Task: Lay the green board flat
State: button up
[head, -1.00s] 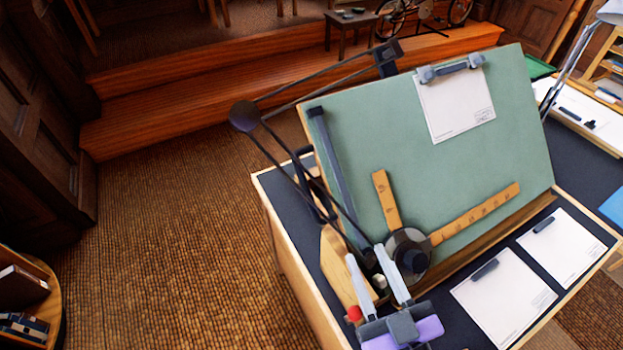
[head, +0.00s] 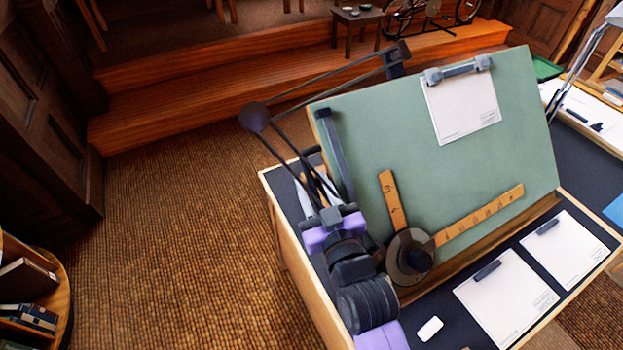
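The green board (head: 440,120) is tilted up steeply on the desk, its lower edge along a wooden ledge. A sheet is clipped near its top right. A drafting arm with a round head (head: 410,257) and two wooden rulers lies across its face. My gripper (head: 311,180) is beside the board's left edge, pointing away from me, low over the desk's left side. Its pale fingers are partly covered by the dark rods of the drafting arm. I cannot tell whether they touch or hold anything there.
Two white sheets (head: 505,298) with dark clips lie on the dark desk top (head: 590,170) in front of the board. A white block (head: 430,329) lies near the front edge. The drafting arm's elbow (head: 254,117) juts out left. The floor (head: 190,220) at left is clear.

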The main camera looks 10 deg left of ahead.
jog(key=shift+w+a, duration=0.3)
jog(key=shift+w, duration=0.3)
grip_shut()
dwell(1.1)
